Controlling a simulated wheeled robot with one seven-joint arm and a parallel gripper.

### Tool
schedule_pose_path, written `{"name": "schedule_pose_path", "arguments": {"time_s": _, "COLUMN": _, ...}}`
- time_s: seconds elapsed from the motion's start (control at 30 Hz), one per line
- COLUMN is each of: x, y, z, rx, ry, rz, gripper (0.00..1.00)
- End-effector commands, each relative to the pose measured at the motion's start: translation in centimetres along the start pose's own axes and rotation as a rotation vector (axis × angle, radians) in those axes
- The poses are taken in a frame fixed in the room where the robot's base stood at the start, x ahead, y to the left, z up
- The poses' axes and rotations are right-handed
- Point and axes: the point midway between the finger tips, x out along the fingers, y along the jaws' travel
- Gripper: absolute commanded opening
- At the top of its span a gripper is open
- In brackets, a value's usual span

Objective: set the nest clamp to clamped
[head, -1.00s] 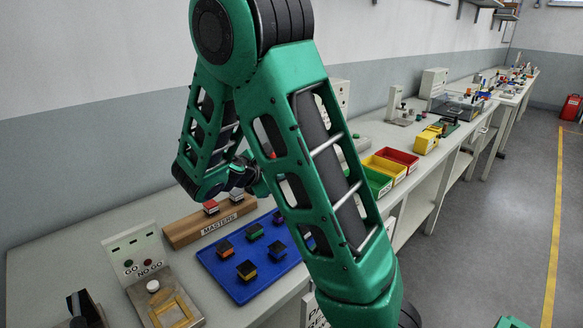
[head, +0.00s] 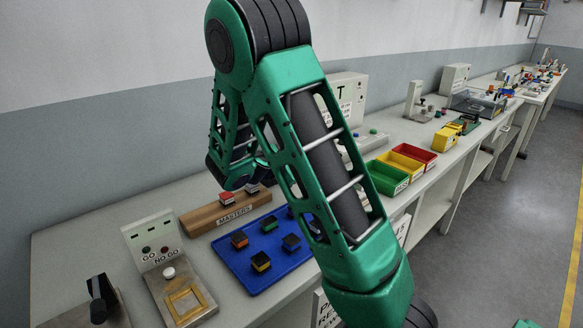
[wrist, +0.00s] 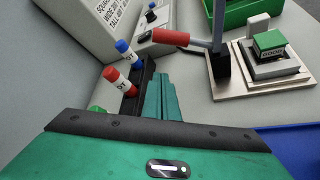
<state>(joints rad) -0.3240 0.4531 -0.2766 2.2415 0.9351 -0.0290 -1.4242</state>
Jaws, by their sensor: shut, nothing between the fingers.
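The nest clamp (wrist: 220,65) shows in the wrist view, upper middle right. It has a red-handled lever (wrist: 170,37) pointing left, roughly level, and a dark block at its pivot. Beside it, a green block (wrist: 270,42) sits in the grey nest (wrist: 272,64) on a pale base. My gripper (wrist: 160,80) is shut and empty, its fingers below and left of the red handle, apart from it in the picture. In the head view my arm hides the clamp and my fingertips.
Red (wrist: 118,80) and blue (wrist: 128,52) labelled cylinders stand left of my fingers, near a lettered panel (wrist: 95,20). A green bin (wrist: 232,15) is behind the clamp. The blue tray (head: 275,265) and masters rack (head: 200,215) lie on the bench. The aisle at right is clear.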

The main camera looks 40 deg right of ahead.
Motion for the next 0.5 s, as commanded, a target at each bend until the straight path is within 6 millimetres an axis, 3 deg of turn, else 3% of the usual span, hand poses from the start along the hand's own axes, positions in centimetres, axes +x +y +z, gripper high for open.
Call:
{"name": "schedule_pose_path", "arguments": {"time_s": 0.27, "x": 4.3, "y": -0.1, "z": 0.1, "rx": 0.001, "ry": -0.002, "rz": -0.001, "gripper": 0.00}}
{"name": "schedule_pose_path", "arguments": {"time_s": 0.5, "x": 3.0, "y": 0.0, "z": 2.7, "rx": 0.003, "ry": 0.000, "rz": 0.001, "gripper": 0.00}}
